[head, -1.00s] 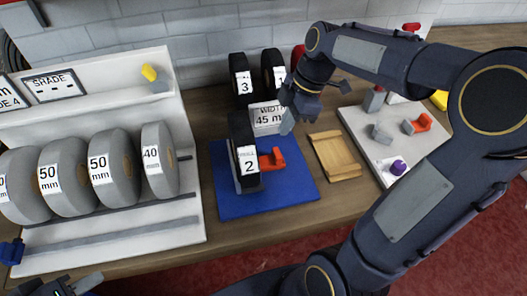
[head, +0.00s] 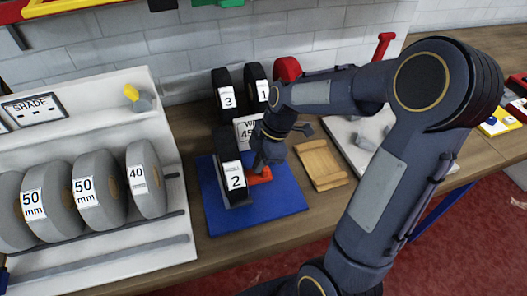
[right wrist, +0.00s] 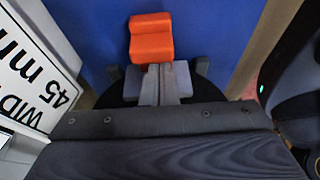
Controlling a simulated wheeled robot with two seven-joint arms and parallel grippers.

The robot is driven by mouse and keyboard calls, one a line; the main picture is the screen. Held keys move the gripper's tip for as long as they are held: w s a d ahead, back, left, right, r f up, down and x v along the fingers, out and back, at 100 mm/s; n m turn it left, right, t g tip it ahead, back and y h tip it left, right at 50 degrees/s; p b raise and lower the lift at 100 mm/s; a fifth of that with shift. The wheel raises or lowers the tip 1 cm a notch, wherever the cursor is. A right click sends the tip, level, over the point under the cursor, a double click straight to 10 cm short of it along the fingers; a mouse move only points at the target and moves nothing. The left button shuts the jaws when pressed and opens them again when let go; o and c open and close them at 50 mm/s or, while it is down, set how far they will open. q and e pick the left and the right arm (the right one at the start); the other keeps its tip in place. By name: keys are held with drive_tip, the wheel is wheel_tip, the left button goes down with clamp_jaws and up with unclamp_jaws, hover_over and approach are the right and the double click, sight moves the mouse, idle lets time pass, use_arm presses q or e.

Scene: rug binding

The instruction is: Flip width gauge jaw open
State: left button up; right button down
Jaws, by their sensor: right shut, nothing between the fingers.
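An orange piece (head: 262,177), which looks like the gauge jaw, lies on the blue mat (head: 275,215) beside the black roll labelled 2 (head: 232,165). In the right wrist view the orange piece (right wrist: 151,38) shows as a stepped block on the blue surface. My right gripper (head: 260,163) is shut and empty, with its tips right at the orange piece. In the right wrist view the closed grey fingertips (right wrist: 160,82) are at its near end; I cannot tell whether they touch it. My left gripper is not in view.
A width sign reading 45 mm (right wrist: 35,75) stands close behind the gripper. Black rolls 3 (head: 226,88) and 1 (head: 257,82) stand at the back. A wooden tray (head: 320,165) lies right of the mat. Grey rolls (head: 90,185) fill the left rack. The mat's front is bare.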

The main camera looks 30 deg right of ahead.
drive_tip(key=shift+a+f, duration=0.15)
drive_tip(key=shift+f, duration=0.15)
drive_tip(key=shift+d, duration=0.3)
drive_tip(key=shift+s+d+f+b, duration=0.15)
drive_tip(key=shift+d+b, duration=0.2)
drive_tip(key=shift+d, duration=0.2)
drive_tip(key=shift+s+d+r+b, duration=0.15)
drive_tip(key=shift+d+b, duration=0.15)
drive_tip(key=shift+d, duration=0.35)
